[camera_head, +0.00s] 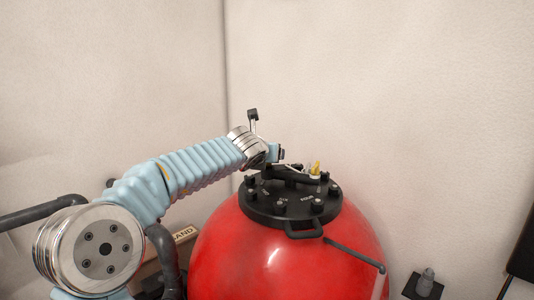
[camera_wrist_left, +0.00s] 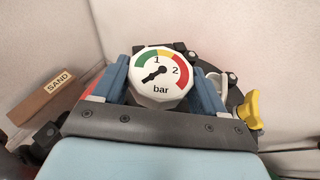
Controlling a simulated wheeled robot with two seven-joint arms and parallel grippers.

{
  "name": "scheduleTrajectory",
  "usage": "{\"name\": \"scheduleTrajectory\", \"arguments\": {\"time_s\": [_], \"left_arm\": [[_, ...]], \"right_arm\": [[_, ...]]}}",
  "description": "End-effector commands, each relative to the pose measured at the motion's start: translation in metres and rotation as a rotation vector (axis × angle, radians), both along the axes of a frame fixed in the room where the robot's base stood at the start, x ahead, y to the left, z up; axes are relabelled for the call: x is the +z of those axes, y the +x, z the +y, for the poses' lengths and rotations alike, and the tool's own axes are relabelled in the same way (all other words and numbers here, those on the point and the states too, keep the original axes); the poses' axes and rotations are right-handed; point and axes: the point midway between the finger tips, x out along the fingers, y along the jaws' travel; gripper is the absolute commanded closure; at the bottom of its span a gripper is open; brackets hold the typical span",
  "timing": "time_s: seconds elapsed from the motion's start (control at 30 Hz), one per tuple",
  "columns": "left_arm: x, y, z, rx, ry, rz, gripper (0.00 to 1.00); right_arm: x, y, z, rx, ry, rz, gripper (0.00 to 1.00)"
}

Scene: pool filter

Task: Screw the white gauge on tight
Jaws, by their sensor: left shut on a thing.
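The white gauge (camera_wrist_left: 160,88) shows in the left wrist view, with a green, yellow and red scale, a black needle and the word "bar". My left gripper (camera_wrist_left: 160,76) is shut on it, one blue finger on each side. In the head view my left gripper (camera_head: 279,153) is at the far side of the black valve head (camera_head: 285,213) on top of the red filter tank (camera_head: 285,262). The gauge cannot be made out there. The gauge's lower end and thread are hidden, so I cannot tell how far it is seated. My right gripper is not in view.
A yellow-topped fitting (camera_head: 315,168) stands on the valve head, close to my left gripper. A black handle (camera_head: 304,229) juts from its front. A box marked "SAND" (camera_wrist_left: 42,97) lies left of the tank. Pale walls meet in a corner behind.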

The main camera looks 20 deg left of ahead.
Motion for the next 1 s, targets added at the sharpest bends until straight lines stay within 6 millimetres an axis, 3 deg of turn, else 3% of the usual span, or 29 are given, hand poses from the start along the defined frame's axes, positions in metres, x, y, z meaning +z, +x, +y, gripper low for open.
{"name": "scheduleTrajectory", "arguments": {"time_s": [1.0], "left_arm": [[-0.023, 0.0, 0.0, 0.0, 0.0, -0.001, 0.61]], "right_arm": [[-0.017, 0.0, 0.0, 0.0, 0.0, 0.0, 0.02]]}}
